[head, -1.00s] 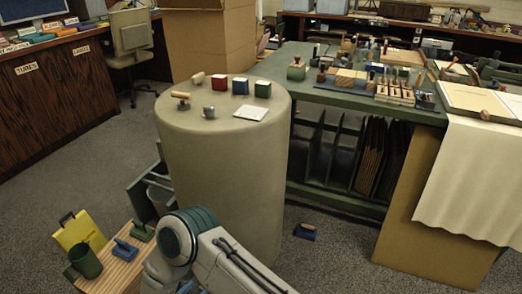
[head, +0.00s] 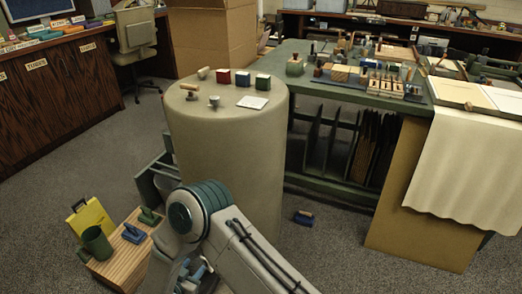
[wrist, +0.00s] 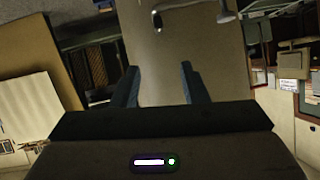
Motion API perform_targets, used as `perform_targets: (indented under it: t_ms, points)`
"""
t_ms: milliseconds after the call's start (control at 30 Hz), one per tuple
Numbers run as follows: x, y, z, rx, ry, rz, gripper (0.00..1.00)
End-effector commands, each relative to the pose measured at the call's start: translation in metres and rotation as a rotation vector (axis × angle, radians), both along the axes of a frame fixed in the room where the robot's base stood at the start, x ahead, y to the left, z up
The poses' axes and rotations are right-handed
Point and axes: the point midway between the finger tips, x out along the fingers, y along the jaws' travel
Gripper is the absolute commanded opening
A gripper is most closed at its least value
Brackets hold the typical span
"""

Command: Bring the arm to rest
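My arm (head: 235,230) is bent in front of a tall beige drum (head: 225,150) in the head view. My gripper's fingers are not clearly seen there, as the arm's lower end runs off the bottom edge. In the wrist view my gripper (wrist: 159,83) has its two dark blue fingers wide apart, with nothing between them. The beige drum also fills the middle of the wrist view (wrist: 185,55), beyond the fingertips.
Red, blue and green blocks, a white card (head: 253,102) and small tools stand on the drum. A slatted wooden stand (head: 118,266) with a green mug (head: 97,243) is left of my arm. A green worktable (head: 330,87) stands behind.

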Motion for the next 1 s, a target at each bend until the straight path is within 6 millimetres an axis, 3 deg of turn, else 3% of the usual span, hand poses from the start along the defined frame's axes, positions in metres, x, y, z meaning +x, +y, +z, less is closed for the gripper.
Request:
perform_targets:
  t_ms: [267, 400, 567, 767, 1000]
  points:
    - [0.052, 0.009, 0.079, 0.151, 0.030, 0.106, 0.40]
    - [0.083, 0.008, 0.142, 0.236, 0.059, 0.201, 0.40]
    - [0.106, -0.007, 0.213, 0.295, 0.104, 0.313, 0.40]
    - [0.115, -0.043, 0.297, 0.308, 0.175, 0.434, 0.40]
    - [0.098, -0.109, 0.383, 0.260, 0.290, 0.530, 0.40]
